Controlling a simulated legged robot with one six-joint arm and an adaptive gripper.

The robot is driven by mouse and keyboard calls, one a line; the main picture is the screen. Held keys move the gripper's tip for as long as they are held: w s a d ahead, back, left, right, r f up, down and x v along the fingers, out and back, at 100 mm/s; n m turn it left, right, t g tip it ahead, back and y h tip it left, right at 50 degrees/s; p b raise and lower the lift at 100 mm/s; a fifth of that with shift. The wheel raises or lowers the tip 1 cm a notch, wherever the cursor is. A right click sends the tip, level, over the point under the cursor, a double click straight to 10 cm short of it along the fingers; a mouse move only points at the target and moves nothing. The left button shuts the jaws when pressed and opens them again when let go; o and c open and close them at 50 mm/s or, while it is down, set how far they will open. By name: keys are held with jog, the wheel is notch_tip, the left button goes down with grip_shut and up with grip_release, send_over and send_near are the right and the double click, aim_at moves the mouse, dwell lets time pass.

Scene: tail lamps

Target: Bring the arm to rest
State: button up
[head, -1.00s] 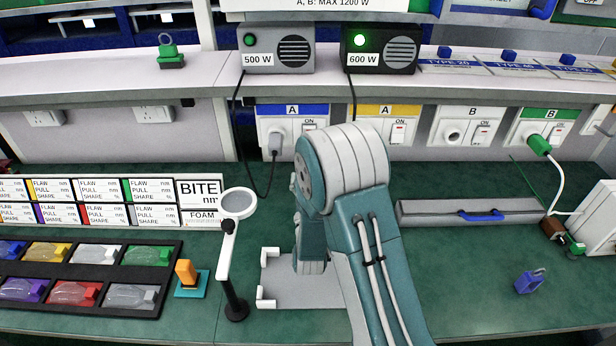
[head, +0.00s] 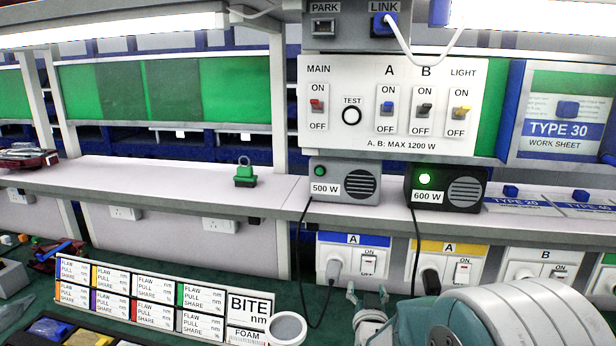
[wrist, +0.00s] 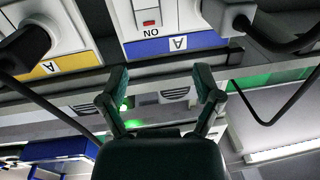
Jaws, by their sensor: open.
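My arm (head: 515,315) shows at the lower right of the head view, cut off by the bottom edge. My gripper (head: 367,292) points up in front of the socket panel, left of the arm. Its two fingers are apart with nothing between them. In the wrist view, my gripper (wrist: 160,84) is open and empty. That view is upside down and shows the blue-labelled A socket (wrist: 155,45) just beyond the fingers. Whether the fingers touch anything cannot be told, but a gap seems to show.
Plugs with dark cables sit in the blue-labelled socket (head: 353,262) and the yellow-labelled socket (head: 444,264). The 500 W box (head: 344,182) and the 600 W box (head: 446,188) stand on the shelf above.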

jog(key=s+r+g, duration=0.1)
jog(key=s+g, duration=0.3)
jog(key=s, duration=0.6)
jog(key=s+d+r+n+g+y, duration=0.1)
jog(key=s+g, duration=0.3)
jog(key=s, duration=0.7)
jog(key=s+d+r+g, duration=0.1)
jog(key=s+r+g, duration=0.2)
jog(key=s, duration=0.7)
jog(key=shift+s+r+n+g+y, duration=0.15)
jog(key=shift+s+n+g+y, duration=0.2)
jog(key=shift+g, duration=0.35)
jog(key=shift+d, duration=0.1)
